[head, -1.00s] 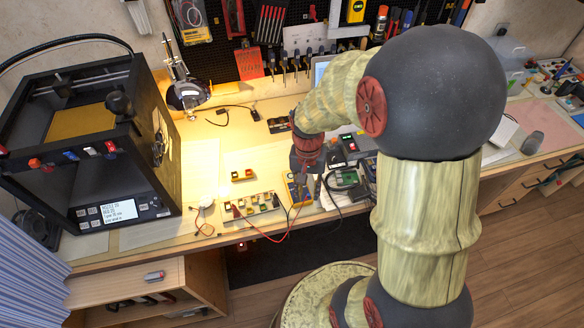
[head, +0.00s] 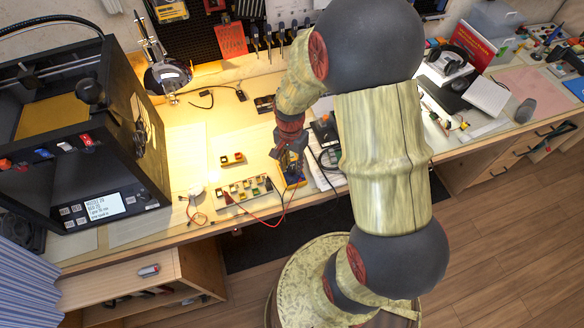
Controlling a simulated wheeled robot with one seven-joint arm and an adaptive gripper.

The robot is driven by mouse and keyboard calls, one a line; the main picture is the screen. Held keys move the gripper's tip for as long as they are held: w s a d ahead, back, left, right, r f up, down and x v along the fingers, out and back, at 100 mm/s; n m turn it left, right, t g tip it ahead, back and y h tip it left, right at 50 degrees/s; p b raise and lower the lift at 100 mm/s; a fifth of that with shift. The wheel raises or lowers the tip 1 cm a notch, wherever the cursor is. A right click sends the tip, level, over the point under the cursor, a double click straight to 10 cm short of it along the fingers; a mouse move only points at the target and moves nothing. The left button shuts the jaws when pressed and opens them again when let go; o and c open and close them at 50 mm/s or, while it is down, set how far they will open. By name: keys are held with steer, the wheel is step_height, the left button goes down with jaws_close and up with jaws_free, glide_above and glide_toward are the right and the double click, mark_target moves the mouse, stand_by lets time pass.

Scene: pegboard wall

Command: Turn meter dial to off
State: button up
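The yellow meter (head: 288,184) lies on the workbench near its front edge, with a red lead running from it to the left. My gripper (head: 291,163) points down over the meter and covers most of its face. The dial and its setting are hidden or too small to make out. I cannot tell whether the fingers touch the meter, or whether they are open or shut.
A component board (head: 246,189) stands left of the meter, with a small block holder (head: 231,159) behind it. A 3D printer (head: 80,140) fills the left, near a lit lamp (head: 168,76).

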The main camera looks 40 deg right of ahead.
steer(key=shift+f, duration=0.65)
steer(key=c, duration=0.4)
jaws_close()
